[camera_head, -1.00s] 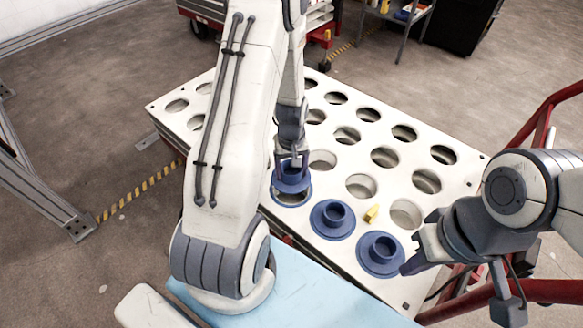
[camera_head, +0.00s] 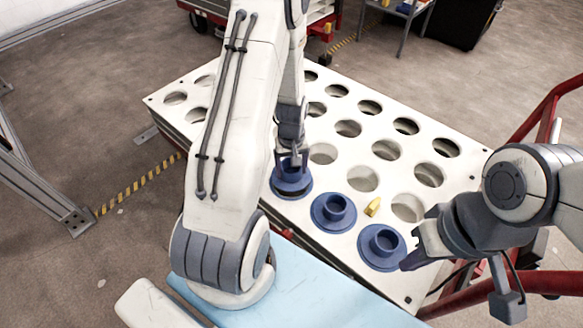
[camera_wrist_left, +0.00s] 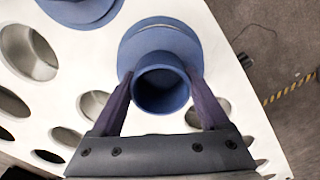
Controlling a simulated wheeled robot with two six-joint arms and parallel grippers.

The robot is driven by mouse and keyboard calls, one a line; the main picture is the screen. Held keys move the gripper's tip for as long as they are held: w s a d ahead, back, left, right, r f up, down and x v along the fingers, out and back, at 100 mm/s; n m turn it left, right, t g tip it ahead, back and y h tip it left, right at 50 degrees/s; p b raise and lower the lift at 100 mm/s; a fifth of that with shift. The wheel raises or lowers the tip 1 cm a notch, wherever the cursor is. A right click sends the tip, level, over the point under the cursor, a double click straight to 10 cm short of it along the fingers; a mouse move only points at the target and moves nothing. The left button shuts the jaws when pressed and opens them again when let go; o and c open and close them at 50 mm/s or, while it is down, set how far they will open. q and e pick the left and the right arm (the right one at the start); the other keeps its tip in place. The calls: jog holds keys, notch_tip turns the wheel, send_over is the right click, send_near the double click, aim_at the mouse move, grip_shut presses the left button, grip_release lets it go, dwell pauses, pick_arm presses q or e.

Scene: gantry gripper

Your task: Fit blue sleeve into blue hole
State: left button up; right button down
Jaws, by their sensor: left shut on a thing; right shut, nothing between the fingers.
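The blue sleeve (camera_head: 290,174) is a flanged tube in my left gripper (camera_head: 292,160), whose fingers are shut on its sides. It is upright over the blue-rimmed hole (camera_head: 298,197) at the panel's near-left corner. A dark gap shows between the sleeve's flange and the rim; how far its lower end is inside is hidden. In the left wrist view the sleeve's round opening (camera_wrist_left: 161,88) sits between the fingers (camera_wrist_left: 160,98), with wider blue behind it. My right gripper (camera_head: 412,258) is shut and empty beside the rightmost blue flanged piece (camera_head: 382,262).
Another blue flanged piece (camera_head: 334,229) sits in the white panel (camera_head: 400,180), which has several open holes. A small yellow piece (camera_head: 372,207) lies on the panel. A red rail (camera_head: 545,120) stands at the right. A light blue surface (camera_head: 310,295) is in front.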

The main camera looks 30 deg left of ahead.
pick_arm(q)
jog(key=shift+p, duration=0.6)
dwell(1.1)
jog(key=shift+f+b, duration=1)
jog(key=shift+f, duration=0.7)
jog(key=o, duration=1.5)
jog(key=shift+r, duration=0.15)
notch_tip(320, 180, up, 10)
jog(key=p, duration=0.4)
jog(key=shift+r, duration=0.15)
